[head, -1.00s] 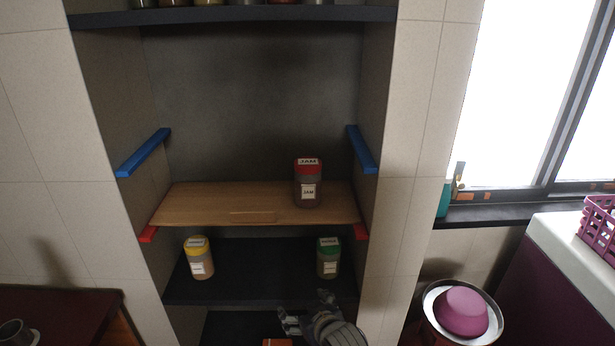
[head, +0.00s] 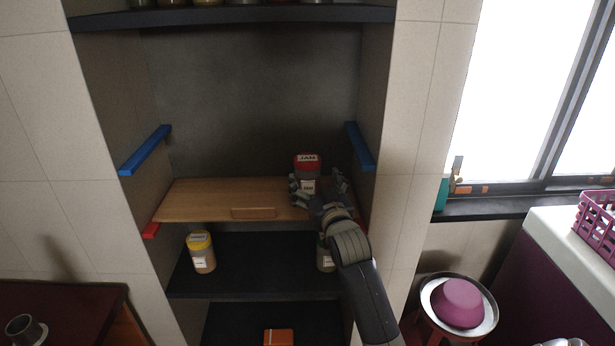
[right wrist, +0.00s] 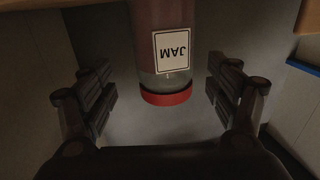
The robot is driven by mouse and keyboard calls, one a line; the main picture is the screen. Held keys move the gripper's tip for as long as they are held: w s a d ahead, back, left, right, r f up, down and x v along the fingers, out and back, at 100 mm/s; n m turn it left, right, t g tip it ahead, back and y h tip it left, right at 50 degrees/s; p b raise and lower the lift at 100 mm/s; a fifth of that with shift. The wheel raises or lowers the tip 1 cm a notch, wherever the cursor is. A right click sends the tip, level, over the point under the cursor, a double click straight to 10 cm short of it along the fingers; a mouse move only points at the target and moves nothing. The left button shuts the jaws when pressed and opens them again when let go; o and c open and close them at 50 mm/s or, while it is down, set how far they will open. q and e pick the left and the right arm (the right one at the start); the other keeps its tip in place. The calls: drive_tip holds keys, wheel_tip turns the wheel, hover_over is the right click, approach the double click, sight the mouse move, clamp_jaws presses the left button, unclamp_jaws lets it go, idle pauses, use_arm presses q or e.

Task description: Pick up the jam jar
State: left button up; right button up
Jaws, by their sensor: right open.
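The jam jar (head: 307,163) has a red lid and a white JAM label. It stands upright on the wooden shelf board (head: 215,199), near its right end. My right gripper (head: 319,188) is open in front of the jar, and its fingers partly hide the jar's lower body. In the right wrist view the jar (right wrist: 165,62) appears upside down, between the two spread fingers of the gripper (right wrist: 166,95). I see a gap on each side, so the fingers do not appear to touch it. My left gripper is not in view.
A yellow-lidded jar (head: 201,252) stands on the dark shelf below, at the left. Another jar (head: 325,258) there is mostly hidden by my right arm. Blue rails (head: 146,150) and red rails (head: 151,230) line the side walls. The board's left and middle are clear.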

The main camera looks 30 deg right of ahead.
drive_tip(key=shift+w+d+r+p, duration=0.1)
drive_tip(key=shift+w+p, duration=0.2)
drive_tip(key=shift+w, duration=0.35)
drive_tip(key=p+x, duration=0.1)
drive_tip(key=x, duration=0.2)
drive_tip(key=shift+w, duration=0.6)
drive_tip(key=c, duration=1.4)
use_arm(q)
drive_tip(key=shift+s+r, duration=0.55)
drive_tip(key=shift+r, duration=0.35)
use_arm(e)
drive_tip(key=shift+c, duration=0.2)
